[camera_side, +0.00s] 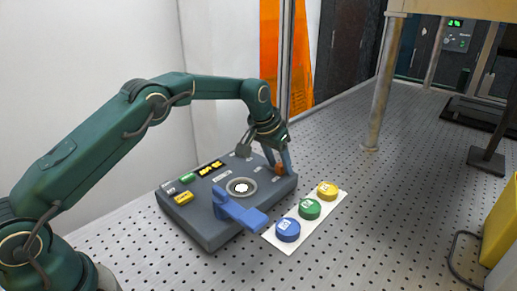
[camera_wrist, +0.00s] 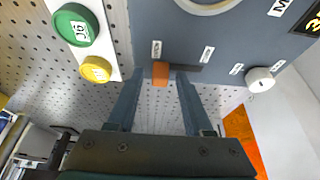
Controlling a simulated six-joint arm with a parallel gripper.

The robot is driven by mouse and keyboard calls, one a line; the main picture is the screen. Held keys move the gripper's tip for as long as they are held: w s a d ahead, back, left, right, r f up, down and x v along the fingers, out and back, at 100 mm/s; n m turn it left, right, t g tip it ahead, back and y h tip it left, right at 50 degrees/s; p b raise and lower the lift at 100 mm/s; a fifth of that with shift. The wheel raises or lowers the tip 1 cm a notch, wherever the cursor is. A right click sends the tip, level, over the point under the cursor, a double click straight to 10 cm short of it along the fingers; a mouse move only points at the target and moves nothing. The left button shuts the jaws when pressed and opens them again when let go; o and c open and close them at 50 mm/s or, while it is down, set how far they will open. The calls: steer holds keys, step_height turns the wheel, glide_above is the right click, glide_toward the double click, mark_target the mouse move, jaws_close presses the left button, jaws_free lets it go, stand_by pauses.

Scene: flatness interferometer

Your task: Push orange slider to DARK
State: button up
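The orange slider (camera_wrist: 160,74) sits in a dark slot on the grey instrument box, towards the slot's left end in the wrist view. It also shows in the side view (camera_side: 279,169) near the box's far right corner. Two small white labels stand by the slot, a left label (camera_wrist: 156,48) and a right label (camera_wrist: 207,53); their words are too small to read. My gripper (camera_wrist: 161,78) is open. Its two fingers straddle the slider, with a visible gap on each side. In the side view my gripper (camera_side: 284,162) reaches down at the slider, partly covering that corner.
The instrument box (camera_side: 205,235) carries a round window (camera_side: 241,187), a blue lever (camera_side: 238,212) and a light knob (camera_wrist: 261,80). Blue (camera_side: 288,230), green (camera_side: 310,209) and yellow (camera_side: 327,191) discs lie on a white strip beside it.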

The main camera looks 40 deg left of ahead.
jaws_close()
stand_by(1.2)
